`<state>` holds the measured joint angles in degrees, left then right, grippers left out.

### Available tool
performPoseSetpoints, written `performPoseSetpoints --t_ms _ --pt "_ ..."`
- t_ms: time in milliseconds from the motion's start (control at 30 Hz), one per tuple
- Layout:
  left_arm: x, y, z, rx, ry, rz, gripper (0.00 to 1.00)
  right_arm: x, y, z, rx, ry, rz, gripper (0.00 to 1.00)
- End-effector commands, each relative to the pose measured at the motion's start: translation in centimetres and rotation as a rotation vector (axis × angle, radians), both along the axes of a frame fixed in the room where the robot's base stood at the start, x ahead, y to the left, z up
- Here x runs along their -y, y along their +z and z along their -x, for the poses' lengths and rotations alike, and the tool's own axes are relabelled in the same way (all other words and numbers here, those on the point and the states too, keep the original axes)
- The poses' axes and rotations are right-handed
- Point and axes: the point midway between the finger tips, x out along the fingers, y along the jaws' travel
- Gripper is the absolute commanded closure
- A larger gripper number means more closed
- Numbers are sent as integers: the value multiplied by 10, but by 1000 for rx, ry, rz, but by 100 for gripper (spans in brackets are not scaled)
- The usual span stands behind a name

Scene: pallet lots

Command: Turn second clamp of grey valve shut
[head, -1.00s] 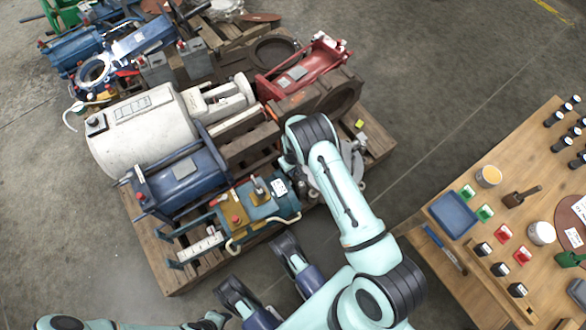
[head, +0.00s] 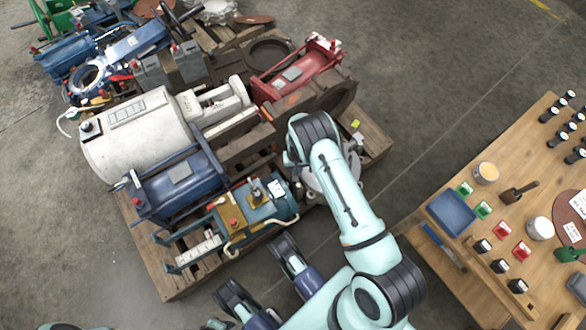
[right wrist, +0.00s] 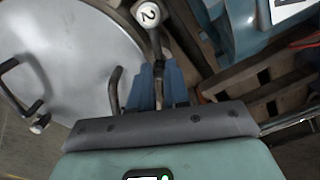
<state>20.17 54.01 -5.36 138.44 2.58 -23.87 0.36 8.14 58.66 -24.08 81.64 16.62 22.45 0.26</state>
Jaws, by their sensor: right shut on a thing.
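The grey valve shows in the right wrist view as a round pale grey face (right wrist: 75,55). In the head view it is a grey shape (head: 320,184) at the pallet's right corner, mostly hidden under my right arm. The second clamp (right wrist: 147,15) has a white knob marked 2 on a dark lever. My right gripper (right wrist: 157,80) has its blue fingers shut on this lever, below the knob, at the valve's rim. Another dark handle (right wrist: 35,85) with a white-tipped end sits at the left of the face. My left gripper is out of view.
The pallet (head: 180,283) holds a blue-and-tan motor unit (head: 255,205), a white cylinder (head: 140,140), a blue frame (head: 178,180) and a red frame (head: 300,70) close by. A wooden table (head: 470,205) with small items stands right. Floor between them is clear.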

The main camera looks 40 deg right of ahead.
Motion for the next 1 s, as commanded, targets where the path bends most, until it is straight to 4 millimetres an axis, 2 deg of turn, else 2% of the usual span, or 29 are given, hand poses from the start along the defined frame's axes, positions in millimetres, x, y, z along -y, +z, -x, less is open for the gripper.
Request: performPoseSetpoints --t_ms 400,1000 --pt "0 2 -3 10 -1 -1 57 15 0 17 -3 -397 -1 100" --pt "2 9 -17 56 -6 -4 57 23 0 45 -3 -916 -1 100"
